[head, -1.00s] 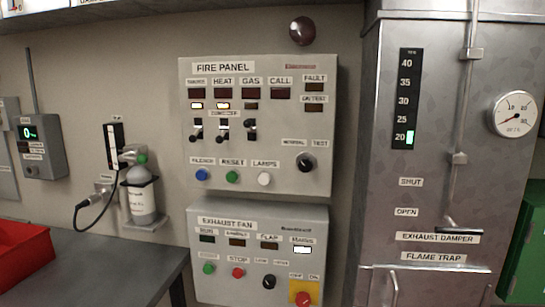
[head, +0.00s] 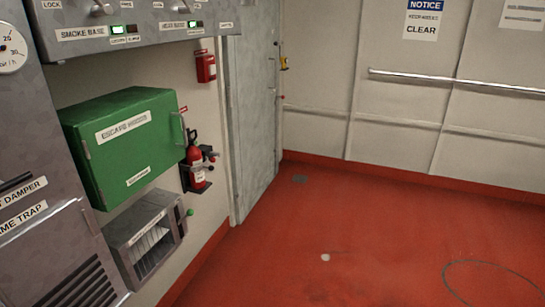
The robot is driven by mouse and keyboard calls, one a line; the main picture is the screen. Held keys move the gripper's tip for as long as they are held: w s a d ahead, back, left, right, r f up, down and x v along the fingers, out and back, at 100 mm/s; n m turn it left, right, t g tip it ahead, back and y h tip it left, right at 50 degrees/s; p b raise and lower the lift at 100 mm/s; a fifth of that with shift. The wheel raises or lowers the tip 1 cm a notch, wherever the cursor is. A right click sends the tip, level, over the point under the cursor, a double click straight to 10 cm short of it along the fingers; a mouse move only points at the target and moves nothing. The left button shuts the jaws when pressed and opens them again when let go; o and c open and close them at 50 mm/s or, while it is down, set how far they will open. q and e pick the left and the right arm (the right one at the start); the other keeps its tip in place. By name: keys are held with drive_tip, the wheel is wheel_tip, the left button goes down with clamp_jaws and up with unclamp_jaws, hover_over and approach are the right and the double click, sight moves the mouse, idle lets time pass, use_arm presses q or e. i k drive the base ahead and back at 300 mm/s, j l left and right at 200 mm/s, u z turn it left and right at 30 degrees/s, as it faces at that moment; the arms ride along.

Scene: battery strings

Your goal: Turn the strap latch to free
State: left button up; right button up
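A red fire extinguisher (head: 196,160) stands upright in a dark bracket (head: 187,180) on the wall, left of centre in the head view, beside the grey door. A dark fitting with a small reddish end (head: 210,155) sticks out at its right side. This may be the strap latch, but it is too small to tell, and so is its setting. Neither of my grippers is in view.
A green escape cabinet (head: 125,145) hangs left of the extinguisher, above a grey louvred box (head: 145,235). A small red call box (head: 206,67) is above. The grey door (head: 250,110) is to the right. The red floor (head: 350,240) is largely clear.

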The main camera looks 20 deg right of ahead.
sight(212, 159)
drive_tip(key=z, duration=0.1)
drive_tip(key=i+l, duration=0.85)
drive_tip(key=l, duration=0.2)
drive_tip(key=j+u, duration=0.05)
